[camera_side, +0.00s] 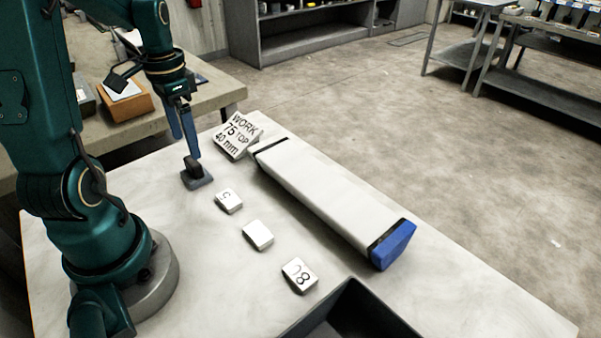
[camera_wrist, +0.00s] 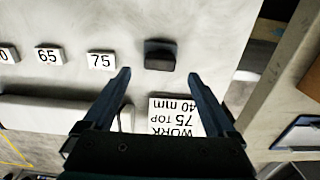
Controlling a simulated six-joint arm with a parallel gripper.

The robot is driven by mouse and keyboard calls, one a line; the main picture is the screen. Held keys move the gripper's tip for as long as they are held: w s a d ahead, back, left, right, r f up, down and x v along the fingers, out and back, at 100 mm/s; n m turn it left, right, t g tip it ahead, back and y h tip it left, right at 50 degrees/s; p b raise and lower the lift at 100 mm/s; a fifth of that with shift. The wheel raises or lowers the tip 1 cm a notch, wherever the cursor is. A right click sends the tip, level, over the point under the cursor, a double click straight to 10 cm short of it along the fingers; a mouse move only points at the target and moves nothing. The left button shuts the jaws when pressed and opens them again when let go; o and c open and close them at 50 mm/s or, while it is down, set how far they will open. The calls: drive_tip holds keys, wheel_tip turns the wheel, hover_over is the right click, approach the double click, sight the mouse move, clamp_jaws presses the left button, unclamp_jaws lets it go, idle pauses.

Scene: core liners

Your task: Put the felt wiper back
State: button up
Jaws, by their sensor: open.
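The felt wiper (camera_side: 197,180) is a small dark grey block with a raised grip on a flat base. It sits upright on the pale table, left of the sign. In the wrist view the wiper (camera_wrist: 160,56) lies just beyond my fingertips, roughly centred between them. My gripper (camera_side: 187,148) points down close above the wiper, its two blue fingers apart. In the wrist view my gripper (camera_wrist: 160,73) is open with nothing between the fingers. I cannot tell whether a fingertip touches the wiper.
A sign reading "WORK 75 TOP 40 mm" (camera_side: 237,136) stands beside the wiper. A long white core liner (camera_side: 320,190) with a blue end cap lies to the right. Several white marker blocks (camera_side: 258,235) stand in a row. A dark tray (camera_side: 352,318) is at the front.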

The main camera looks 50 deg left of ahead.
sight(192, 161)
wheel_tip(192, 161, up, 6)
drive_tip(key=s+d+t, duration=0.1)
drive_tip(key=d+t, duration=0.1)
drive_tip(key=d, duration=0.7)
drive_tip(key=s+d+r+t, duration=0.1)
drive_tip(key=d+t, duration=0.2)
drive_tip(key=d, duration=0.7)
drive_tip(key=shift+s+r+t, duration=0.3)
drive_tip(key=shift+s, duration=0.1)
